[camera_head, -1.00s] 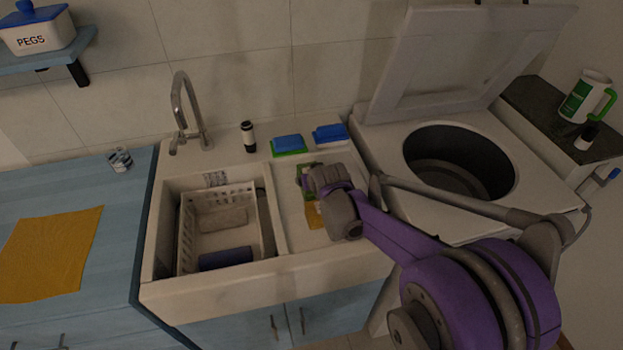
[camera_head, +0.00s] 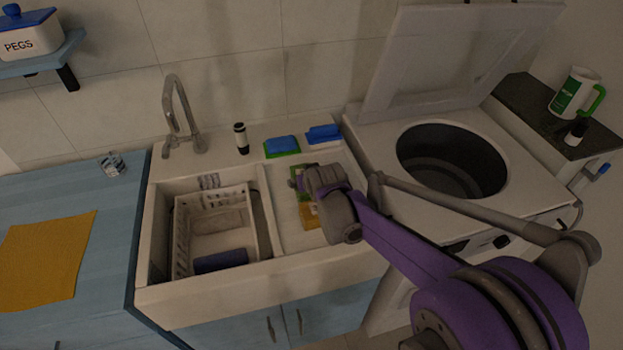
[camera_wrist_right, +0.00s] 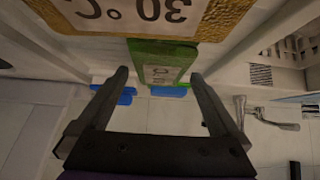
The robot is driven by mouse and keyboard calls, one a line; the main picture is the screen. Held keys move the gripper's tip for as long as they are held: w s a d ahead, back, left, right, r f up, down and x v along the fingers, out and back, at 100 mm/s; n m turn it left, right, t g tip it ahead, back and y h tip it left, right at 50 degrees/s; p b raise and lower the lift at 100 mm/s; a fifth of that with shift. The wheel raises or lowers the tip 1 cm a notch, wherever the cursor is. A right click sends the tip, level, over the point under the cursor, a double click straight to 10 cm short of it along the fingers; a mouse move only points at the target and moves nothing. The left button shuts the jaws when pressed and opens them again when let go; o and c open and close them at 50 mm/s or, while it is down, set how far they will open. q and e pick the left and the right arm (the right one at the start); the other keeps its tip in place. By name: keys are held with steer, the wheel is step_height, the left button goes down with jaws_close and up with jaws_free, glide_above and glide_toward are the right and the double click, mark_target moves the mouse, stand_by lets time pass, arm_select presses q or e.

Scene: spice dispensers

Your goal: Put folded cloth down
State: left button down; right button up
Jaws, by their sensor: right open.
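A green folded cloth (camera_wrist_right: 148,48) with a white label lies in the right wrist view, just past a golden-yellow folded cloth (camera_wrist_right: 213,22) marked 30 °C. In the head view the yellow folded cloth (camera_head: 308,216) lies on the right part of the sink, partly hidden by my right gripper. My right gripper (camera_wrist_right: 158,78) is open, its fingers on either side of the green cloth's label end with gaps to both. I cannot tell how high it is above the cloth. My left gripper is not in view.
A white basket (camera_head: 250,215) stands in the left basin, with a dark blue roll (camera_head: 221,261) in it. A faucet (camera_head: 172,110), a dark bottle (camera_head: 241,138) and blue sponges (camera_head: 282,144) line the back ledge. An open washer (camera_head: 455,160) stands right. A flat yellow cloth (camera_head: 45,260) lies on the left counter.

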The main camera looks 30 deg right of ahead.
steer(key=v, duration=0.9)
steer(key=shift+s+r+p, duration=0.15)
steer(key=shift+p, duration=0.2)
steer(key=shift+n+g+y, duration=0.7)
steer(key=shift+g, duration=0.1)
steer(key=s+a+f, duration=0.1)
steer(key=s+a, duration=0.1)
steer(key=s, duration=0.1)
steer(key=s+a+f, duration=0.1)
steer(key=s, duration=0.2)
steer(key=s+a+f, duration=0.1)
steer(key=s+a, duration=0.1)
steer(key=s, duration=0.1)
steer(key=shift+s+a+f, duration=0.3)
steer(key=shift+s+a, duration=0.05)
steer(key=shift+s, duration=0.05)
steer(key=s+a+f+g, duration=0.1)
steer(key=s+a, duration=0.1)
steer(key=s, duration=0.3)
steer(key=s+a+f+n+p, duration=0.1)
steer(key=s+a+f, duration=0.1)
steer(key=s, duration=0.3)
steer(key=shift+f+g+y, duration=0.3)
steer(key=shift+g+y, duration=0.1)
steer(key=shift+s, duration=0.3)
steer(key=shift+w, duration=0.1)
